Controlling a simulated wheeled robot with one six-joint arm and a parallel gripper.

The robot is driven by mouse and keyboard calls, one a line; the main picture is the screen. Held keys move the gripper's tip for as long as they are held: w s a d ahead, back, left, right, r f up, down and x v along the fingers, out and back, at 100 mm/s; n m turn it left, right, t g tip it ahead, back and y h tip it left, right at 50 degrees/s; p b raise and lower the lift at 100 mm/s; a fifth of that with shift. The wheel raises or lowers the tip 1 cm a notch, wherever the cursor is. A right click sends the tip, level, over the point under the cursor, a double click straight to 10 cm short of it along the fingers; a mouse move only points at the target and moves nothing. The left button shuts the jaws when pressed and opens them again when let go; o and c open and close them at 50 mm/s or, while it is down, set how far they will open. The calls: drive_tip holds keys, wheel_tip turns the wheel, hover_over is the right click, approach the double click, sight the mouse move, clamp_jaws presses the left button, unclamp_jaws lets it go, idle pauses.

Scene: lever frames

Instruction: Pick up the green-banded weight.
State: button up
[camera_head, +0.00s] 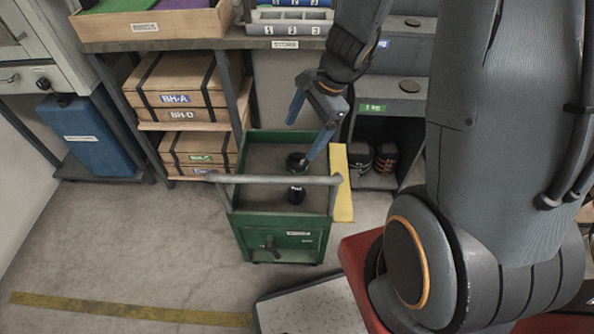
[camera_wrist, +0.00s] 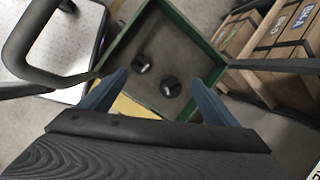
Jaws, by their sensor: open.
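Two dark, short weights stand inside the green cart (camera_head: 285,242). In the head view the farther weight (camera_head: 296,160) seems to have a greenish band, and my right finger partly overlaps it. The nearer weight (camera_head: 296,196) shows a pale mark near its top. My gripper (camera_head: 298,141) has two blue fingers spread wide, with nothing between them, above the back of the cart. In the wrist view both weights, one (camera_wrist: 140,64) and another (camera_wrist: 171,87), appear between the spread fingers and beyond them. No band colour is readable there.
The cart has raised walls and a grey handle bar (camera_head: 270,179) across its near side. A yellow strip (camera_head: 342,185) lies along its right side. Shelves with wooden boxes (camera_head: 180,85) stand behind left, and a dark rack (camera_head: 402,105) behind right. The floor at left is clear.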

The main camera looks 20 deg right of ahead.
sight(300, 161)
drive_tip(key=w+d+f+m+b, duration=0.1)
drive_tip(key=w+f+m+b, duration=0.1)
drive_tip(key=f, duration=0.3)
drive_tip(key=w+d+f+m+t+b, duration=0.1)
drive_tip(key=w+d+f+m, duration=0.1)
drive_tip(key=f+m, duration=0.3)
drive_tip(key=w+d+f+m+b, duration=0.1)
drive_tip(key=w+f+m+b, duration=0.1)
drive_tip(key=f, duration=0.5)
drive_tip(key=shift+w+d+m+b, duration=0.2)
drive_tip(key=shift+w+m, duration=0.25)
drive_tip(key=shift+w, duration=0.15)
drive_tip(key=shift+w+d+m+b, duration=0.15)
drive_tip(key=shift+w+d+m, duration=0.05)
drive_tip(key=shift+w+m, duration=0.3)
drive_tip(key=shift+b+x, duration=1)
drive_tip(key=shift+x, duration=2.2)
drive_tip(key=shift+w+a+r, duration=0.15)
drive_tip(key=shift+w, duration=0.05)
drive_tip(key=shift+c, duration=0.5)
drive_tip(key=shift+t, duration=0.3)
drive_tip(key=c, duration=1.9)
